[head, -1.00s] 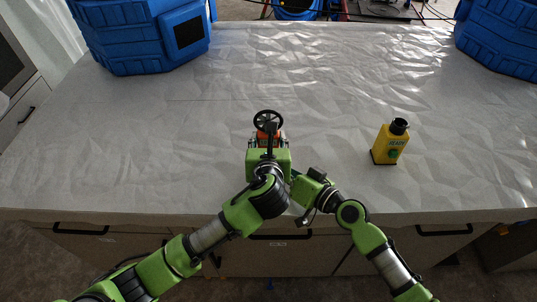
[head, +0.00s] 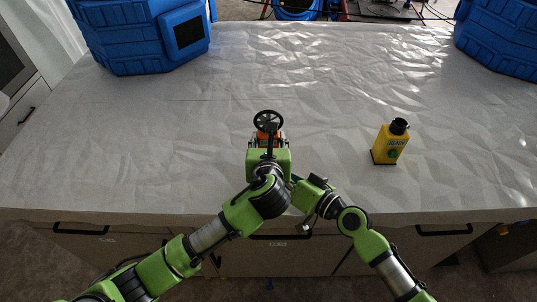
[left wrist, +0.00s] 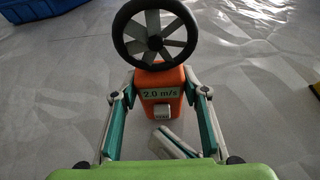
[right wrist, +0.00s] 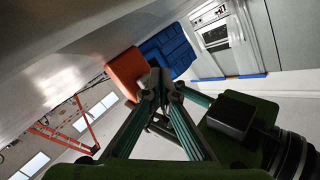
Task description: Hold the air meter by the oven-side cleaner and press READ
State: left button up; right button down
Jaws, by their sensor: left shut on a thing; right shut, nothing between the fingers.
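The air meter has an orange body and a dark fan wheel (left wrist: 155,32) on top. It stands upright in my left gripper (left wrist: 160,95), whose fingers are shut on both sides of the body (left wrist: 162,85). Its screen reads 2.0 m/s, and a pale button (left wrist: 162,112) sits below. In the head view the fan (head: 267,121) is near the table's middle. My right gripper (right wrist: 160,84) is shut and empty, its tips close to the orange body (right wrist: 127,72); I cannot tell whether they touch. A blue cleaner (head: 140,35) stands at the back left, on the oven's side.
A yellow device (head: 390,144) with a green button stands on the table (head: 180,150), right of the meter. A second blue cleaner (head: 500,38) is at the back right. The oven (head: 10,68) is at the far left. Much of the tabletop is clear.

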jog(key=shift+s+f, duration=0.1)
jog(key=shift+s, duration=2.4)
pick_arm(q)
jog(key=o, duration=1.4)
